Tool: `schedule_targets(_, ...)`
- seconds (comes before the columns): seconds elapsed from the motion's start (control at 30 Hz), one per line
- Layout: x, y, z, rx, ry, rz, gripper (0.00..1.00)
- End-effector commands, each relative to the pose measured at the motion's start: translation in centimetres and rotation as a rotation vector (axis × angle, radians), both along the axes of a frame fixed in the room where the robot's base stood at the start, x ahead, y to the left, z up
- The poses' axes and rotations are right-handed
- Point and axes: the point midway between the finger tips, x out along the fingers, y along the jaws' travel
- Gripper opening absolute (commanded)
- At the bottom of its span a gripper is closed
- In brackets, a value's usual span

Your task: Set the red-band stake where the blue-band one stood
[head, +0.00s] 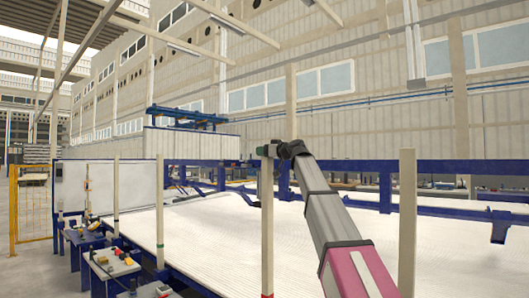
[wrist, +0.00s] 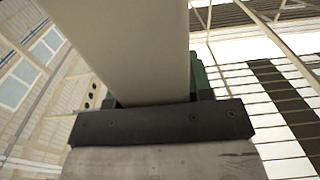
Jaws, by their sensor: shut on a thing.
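A tall, pale beige stake (head: 267,225) stands upright left of my arm in the head view. A small red mark shows at its lower end, at the bottom edge of the picture. My gripper (head: 268,151) is shut on this stake near its top. In the wrist view the pale shaft (wrist: 120,45) fills the space before my gripper (wrist: 155,100), with dark jaw parts and green pieces around it. Whether the stake's foot is free or seated is out of view. No blue band can be made out on any stake.
Other pale upright stakes stand at left (head: 160,215), further left (head: 116,195) and right (head: 407,225). A wide white ribbed bed (head: 215,230) with blue framing (head: 365,166) lies behind. Small workbenches (head: 110,262) with tools stand at lower left, near a yellow fence (head: 14,215).

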Motion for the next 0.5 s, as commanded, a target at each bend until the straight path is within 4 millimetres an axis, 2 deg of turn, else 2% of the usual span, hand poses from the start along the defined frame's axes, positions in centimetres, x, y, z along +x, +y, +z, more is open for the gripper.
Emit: schedule_targets(0.5,0.0,0.0,-1.5,0.004,0.000,0.000,0.00)
